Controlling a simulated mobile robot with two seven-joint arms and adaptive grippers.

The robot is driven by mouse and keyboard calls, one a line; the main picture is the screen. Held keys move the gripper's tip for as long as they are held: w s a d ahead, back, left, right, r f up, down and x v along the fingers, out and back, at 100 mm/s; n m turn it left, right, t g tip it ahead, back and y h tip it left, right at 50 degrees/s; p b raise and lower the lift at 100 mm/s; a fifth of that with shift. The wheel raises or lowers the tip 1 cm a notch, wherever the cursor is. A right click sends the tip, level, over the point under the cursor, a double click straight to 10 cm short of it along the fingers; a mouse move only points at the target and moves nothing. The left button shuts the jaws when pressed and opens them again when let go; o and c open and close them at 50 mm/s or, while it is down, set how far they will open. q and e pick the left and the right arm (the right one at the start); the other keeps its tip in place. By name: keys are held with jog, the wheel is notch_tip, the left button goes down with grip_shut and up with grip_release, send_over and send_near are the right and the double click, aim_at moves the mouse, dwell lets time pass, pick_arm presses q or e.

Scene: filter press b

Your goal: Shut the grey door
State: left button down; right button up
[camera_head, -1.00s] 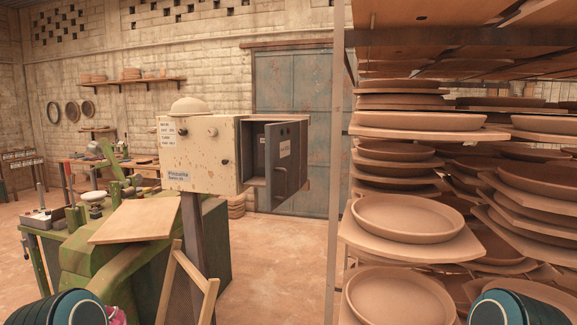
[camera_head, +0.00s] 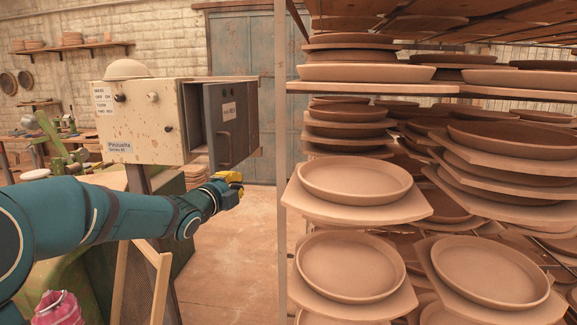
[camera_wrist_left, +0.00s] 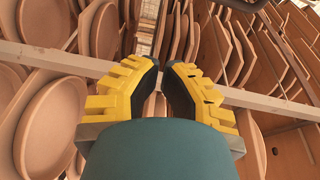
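The door does not show in that view. My right gripper is out of view.
A tall rack (camera_head: 287,200) of clay plates on boards stands close on the right of the gripper. A wooden frame (camera_head: 155,265) leans below the box. A pink object (camera_head: 58,308) is at lower left. Open floor (camera_head: 235,250) lies between box and rack.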

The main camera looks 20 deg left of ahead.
pick_arm(q)
jog(key=w+a+r+m+p, duration=0.1)
jog(key=w+a+r+p, duration=0.1)
jog(key=w, duration=0.7)
jog(key=shift+a+p, duration=0.35)
jog(key=shift+a, duration=0.45)
jog(key=shift+s+a, duration=0.1)
